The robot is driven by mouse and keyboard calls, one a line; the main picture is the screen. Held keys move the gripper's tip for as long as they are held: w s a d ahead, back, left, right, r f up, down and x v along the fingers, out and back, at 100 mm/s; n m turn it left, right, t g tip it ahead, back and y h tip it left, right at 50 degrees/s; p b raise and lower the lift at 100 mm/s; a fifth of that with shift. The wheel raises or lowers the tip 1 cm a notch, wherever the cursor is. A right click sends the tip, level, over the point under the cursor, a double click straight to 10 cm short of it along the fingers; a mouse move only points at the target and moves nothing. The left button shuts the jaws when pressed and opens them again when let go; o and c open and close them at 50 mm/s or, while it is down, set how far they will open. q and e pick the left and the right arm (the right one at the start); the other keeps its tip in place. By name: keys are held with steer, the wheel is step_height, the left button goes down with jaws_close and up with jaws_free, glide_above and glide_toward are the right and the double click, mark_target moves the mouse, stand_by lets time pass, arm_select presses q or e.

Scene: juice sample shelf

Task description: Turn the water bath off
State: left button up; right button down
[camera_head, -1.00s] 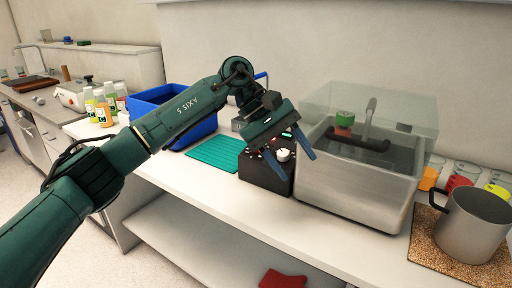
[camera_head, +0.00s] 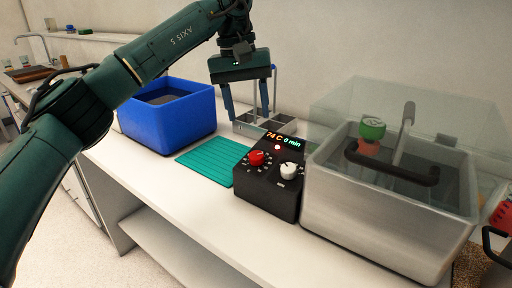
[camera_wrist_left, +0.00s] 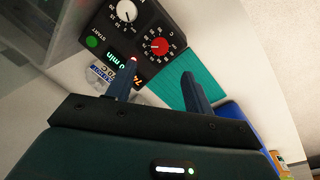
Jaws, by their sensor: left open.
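The water bath is a steel tank (camera_head: 375,215) under a clear lid, with a black control box (camera_head: 268,195) at its left. The box has a red knob (camera_head: 257,157), a white knob (camera_head: 289,170) and a display (camera_head: 284,140) reading "74 C 0 min". A small red light glows below the display. My left gripper (camera_head: 248,115) is open and empty, above and behind the box, apart from it. In the left wrist view the red knob (camera_wrist_left: 159,46), white knob (camera_wrist_left: 126,11) and a green START button (camera_wrist_left: 92,41) show beyond the open fingers. My right gripper is not in view.
A blue bin (camera_head: 170,120) and a teal ribbed mat (camera_head: 207,165) lie left of the box. A grey metal rack (camera_head: 265,122) stands behind it. A bottle with a green cap (camera_head: 372,130) shows at the bath. The counter's front strip is clear.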

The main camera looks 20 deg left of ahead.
mark_target(256, 154)
arm_select(q)
steer(key=f, duration=0.3)
steer(key=d+f, duration=0.1)
steer(key=f, duration=0.6)
steer(key=shift+w+d, duration=0.2)
steer(key=shift+w, duration=0.05)
steer(key=c, duration=1)
steer(key=shift+o, duration=0.2)
